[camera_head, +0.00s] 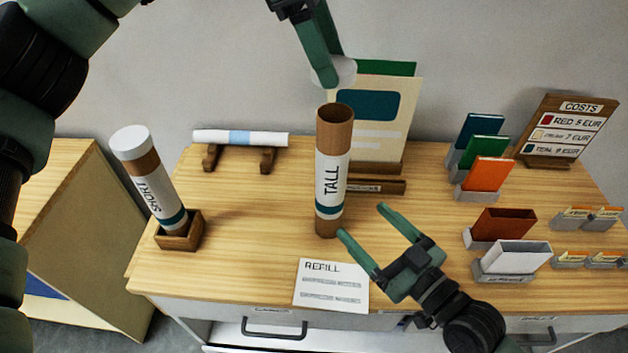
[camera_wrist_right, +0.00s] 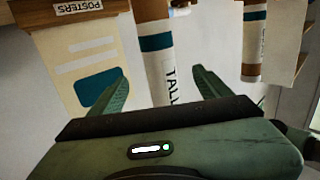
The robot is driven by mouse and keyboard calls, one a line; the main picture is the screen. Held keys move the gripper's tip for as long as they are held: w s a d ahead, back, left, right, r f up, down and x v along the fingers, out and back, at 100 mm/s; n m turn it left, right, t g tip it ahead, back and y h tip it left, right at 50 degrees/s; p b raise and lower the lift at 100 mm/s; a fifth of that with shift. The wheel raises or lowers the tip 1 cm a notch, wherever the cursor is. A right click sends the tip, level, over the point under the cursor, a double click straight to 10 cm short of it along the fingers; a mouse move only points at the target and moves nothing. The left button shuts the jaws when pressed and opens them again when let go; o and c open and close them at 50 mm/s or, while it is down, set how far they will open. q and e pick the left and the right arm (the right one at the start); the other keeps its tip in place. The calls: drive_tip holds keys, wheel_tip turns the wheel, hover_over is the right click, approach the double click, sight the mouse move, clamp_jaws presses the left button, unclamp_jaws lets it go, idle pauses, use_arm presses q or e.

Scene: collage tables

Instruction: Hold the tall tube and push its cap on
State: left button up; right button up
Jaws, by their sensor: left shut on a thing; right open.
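The tall tube (camera_head: 331,175) is brown with a white TALL label and a teal band. It stands upright on the table with its top end open. It also shows in the right wrist view (camera_wrist_right: 157,62). My left gripper (camera_head: 331,68) is shut on a white cap (camera_head: 346,72), above the tube's open top and apart from it. The fingers partly hide the cap. My right gripper (camera_head: 362,236) is open and empty, low beside the tube at its right. In the right wrist view its fingers (camera_wrist_right: 157,88) spread to either side of the tube, which is not gripped.
The capped short tube (camera_head: 150,180) leans in a wooden holder (camera_head: 181,242) at left. A rolled poster (camera_head: 240,138) lies on a stand behind. A poster rack (camera_head: 388,187) stands just behind the tall tube. A REFILL card (camera_head: 331,286) lies in front. Card holders (camera_head: 512,262) fill the right side.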

sight(340, 195)
use_arm(q)
drive_tip(key=shift+s+d+r, duration=0.25)
drive_tip(key=shift+s+d, duration=0.15)
drive_tip(key=shift+s, duration=0.15)
drive_tip(key=shift+w+a, duration=0.1)
drive_tip(key=shift+w, duration=0.05)
use_arm(e)
drive_tip(key=x, duration=1.1)
drive_tip(key=shift+w+a+r, duration=0.1)
drive_tip(key=shift+w+r, duration=0.15)
drive_tip(key=shift+r, duration=0.15)
clamp_jaws()
use_arm(q)
drive_tip(key=shift+f, duration=2.55)
